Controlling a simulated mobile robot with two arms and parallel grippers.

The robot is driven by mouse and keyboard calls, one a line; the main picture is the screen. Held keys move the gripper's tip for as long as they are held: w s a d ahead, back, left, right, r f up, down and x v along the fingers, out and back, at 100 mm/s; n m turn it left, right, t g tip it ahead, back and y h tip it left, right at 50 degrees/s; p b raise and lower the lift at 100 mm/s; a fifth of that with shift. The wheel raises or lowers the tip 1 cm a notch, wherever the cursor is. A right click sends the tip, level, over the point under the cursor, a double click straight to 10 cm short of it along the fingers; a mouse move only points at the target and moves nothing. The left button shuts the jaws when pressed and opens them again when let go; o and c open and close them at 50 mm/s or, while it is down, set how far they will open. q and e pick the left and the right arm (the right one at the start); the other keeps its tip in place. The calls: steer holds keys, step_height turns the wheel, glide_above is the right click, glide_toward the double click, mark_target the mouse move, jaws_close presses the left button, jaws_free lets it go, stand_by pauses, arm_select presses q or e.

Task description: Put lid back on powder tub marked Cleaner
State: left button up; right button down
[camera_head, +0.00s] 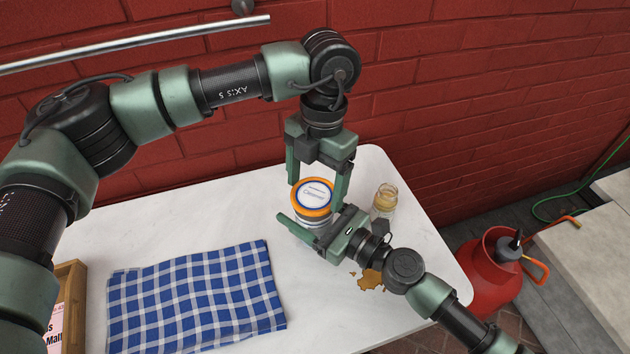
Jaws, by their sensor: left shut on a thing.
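The lid (313,195) has an orange rim and a white label with a blue ring that reads Cleaner. My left gripper (318,192) points down from above and is shut on the lid at its sides. The powder tub (309,219) shows as a small pale strip directly under the lid on the white table. The lid is at the tub's mouth, but I cannot tell whether it is fully seated. My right gripper (318,228) comes from the lower right, its fingers around the tub's lower part. Whether they press on the tub is hidden.
A glass jar (384,202) with tan contents stands just right of the tub. A brown spill (369,281) lies near my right wrist. A blue checked cloth (196,297) covers the table's front left, beside a wooden box (72,290). A red can (492,268) stands beyond the right edge.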

arm_select(q)
steer(key=shift+f, duration=0.75)
steer(key=shift+f, duration=0.6)
steer(key=o, duration=1.3)
steer(key=r, duration=0.8)
steer(key=w+d+r, duration=0.1)
steer(key=r, duration=0.3)
steer(key=shift+w, duration=0.1)
arm_select(e)
steer(key=shift+c, duration=0.4)
jaws_free()
arm_select(q)
steer(key=shift+f, duration=0.1)
